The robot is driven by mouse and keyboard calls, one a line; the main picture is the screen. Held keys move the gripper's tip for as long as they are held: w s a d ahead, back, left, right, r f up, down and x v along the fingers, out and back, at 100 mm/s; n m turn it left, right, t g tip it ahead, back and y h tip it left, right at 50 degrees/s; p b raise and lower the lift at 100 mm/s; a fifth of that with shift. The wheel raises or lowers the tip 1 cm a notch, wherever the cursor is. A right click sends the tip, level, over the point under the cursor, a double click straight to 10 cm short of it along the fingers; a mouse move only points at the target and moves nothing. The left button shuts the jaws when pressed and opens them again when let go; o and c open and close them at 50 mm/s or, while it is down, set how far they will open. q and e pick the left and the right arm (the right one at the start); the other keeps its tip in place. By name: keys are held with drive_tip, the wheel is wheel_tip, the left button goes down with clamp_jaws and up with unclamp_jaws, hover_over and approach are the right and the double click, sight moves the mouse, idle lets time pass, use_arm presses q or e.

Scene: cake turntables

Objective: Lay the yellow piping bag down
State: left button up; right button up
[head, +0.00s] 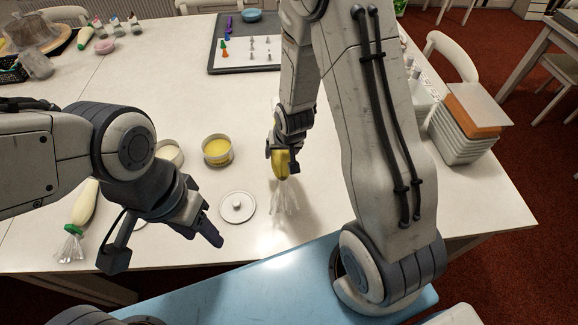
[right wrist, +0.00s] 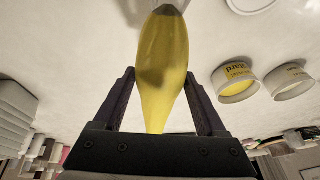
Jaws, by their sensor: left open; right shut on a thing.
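The yellow piping bag (head: 281,163) is in my right gripper (head: 283,150), in the middle of the white table. Its clear, frilled end (head: 285,197) points toward the front edge in the head view. In the right wrist view the yellow bag (right wrist: 164,65) lies between the two dark fingers of the right gripper (right wrist: 163,88). I cannot tell whether the bag touches the table. My left gripper (head: 165,240) is open and empty over the front left of the table.
A tub of yellow filling (head: 217,150), a pale tub (head: 169,153) and a white lid (head: 237,207) stand left of the bag. A cream piping bag (head: 84,204) lies at the left. A tray with nozzles (head: 230,69) is at the back. Stacked containers (head: 462,135) stand at the right.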

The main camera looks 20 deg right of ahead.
sight(288, 175)
drive_tip(key=s+g, duration=0.2)
drive_tip(key=s, duration=0.1)
drive_tip(key=s+g, duration=0.2)
drive_tip(key=s, duration=0.1)
drive_tip(key=shift+a, duration=0.15)
wheel_tip(288, 175, down, 7)
drive_tip(key=b, duration=0.6)
drive_tip(key=shift+f+b, duration=0.55)
drive_tip(key=o, duration=0.7)
drive_tip(key=shift+s, duration=0.1)
drive_tip(key=shift+o, duration=0.2)
wheel_tip(288, 175, up, 10)
drive_tip(key=shift+f+p, duration=0.1)
drive_tip(key=shift+p, duration=0.5)
drive_tip(key=shift+s+a+r, duration=0.1)
drive_tip(key=shift+r, duration=0.4)
drive_tip(key=s+a+r+n+p, duration=0.1)
drive_tip(key=s+a+r+n, duration=0.4)
drive_tip(key=s, duration=0.4)
drive_tip(key=s+a+r+n+p, duration=0.2)
drive_tip(key=s+a+r+n, duration=0.3)
drive_tip(key=s+a+r, duration=0.2)
drive_tip(key=shift+s+r+y, duration=0.4)
drive_tip(key=shift+s+r, duration=0.1)
drive_tip(key=shift+s, duration=0.5)
